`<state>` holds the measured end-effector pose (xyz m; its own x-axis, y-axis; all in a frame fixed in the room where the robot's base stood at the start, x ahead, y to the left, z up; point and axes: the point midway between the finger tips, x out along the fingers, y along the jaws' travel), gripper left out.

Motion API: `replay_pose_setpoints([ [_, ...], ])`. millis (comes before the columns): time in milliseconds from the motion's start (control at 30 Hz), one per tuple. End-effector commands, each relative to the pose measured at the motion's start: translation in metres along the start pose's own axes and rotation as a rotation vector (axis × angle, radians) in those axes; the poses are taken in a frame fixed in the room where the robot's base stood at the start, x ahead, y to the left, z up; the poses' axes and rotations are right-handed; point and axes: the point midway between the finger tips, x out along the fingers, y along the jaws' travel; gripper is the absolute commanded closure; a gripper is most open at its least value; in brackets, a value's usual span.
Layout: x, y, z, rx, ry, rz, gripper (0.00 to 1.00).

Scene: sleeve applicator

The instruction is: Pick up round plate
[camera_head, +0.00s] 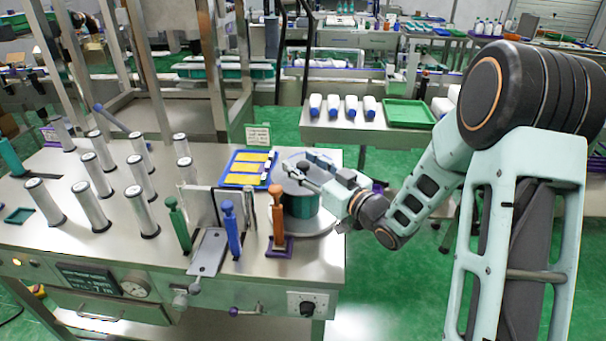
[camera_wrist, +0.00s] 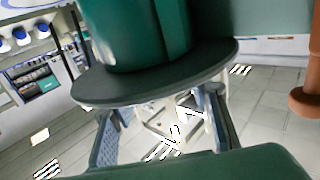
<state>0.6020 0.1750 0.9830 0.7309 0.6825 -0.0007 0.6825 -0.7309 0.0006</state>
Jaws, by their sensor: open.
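The round plate (camera_head: 292,181) is a dark grey disc lying flat on top of a green drum (camera_head: 301,206) at the table's right side. In the wrist view the dark plate (camera_wrist: 150,85) shows large, with the green drum (camera_wrist: 135,35) against it. My gripper (camera_head: 298,168) reaches in from the right, level with the top of the drum. In the wrist view its two fingers (camera_wrist: 160,112) are spread apart, with nothing seen clamped between them. The plate hides the fingertips there, so I cannot tell whether they touch it.
Orange (camera_head: 277,220), blue (camera_head: 231,230) and green (camera_head: 178,224) upright handles stand left of the drum. Several metal cylinders fill the table's left. A blue tray (camera_head: 232,181) with yellow pieces lies behind. Another table with white bottles and a green tray (camera_head: 408,112) stands farther back.

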Motion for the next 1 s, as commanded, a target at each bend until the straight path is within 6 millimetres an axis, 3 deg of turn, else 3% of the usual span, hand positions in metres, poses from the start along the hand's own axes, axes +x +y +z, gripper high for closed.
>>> replay_pose_setpoints([
  [200, 0.0004, 0.0002, 0.0002, 0.000, 0.000, 0.001, 0.57],
  [600, 0.0002, 0.0000, 0.0000, 0.000, 0.000, 0.000, 1.00],
  [1000, 0.0013, 0.0000, -0.0020, -0.001, 0.002, 0.000, 1.00],
])
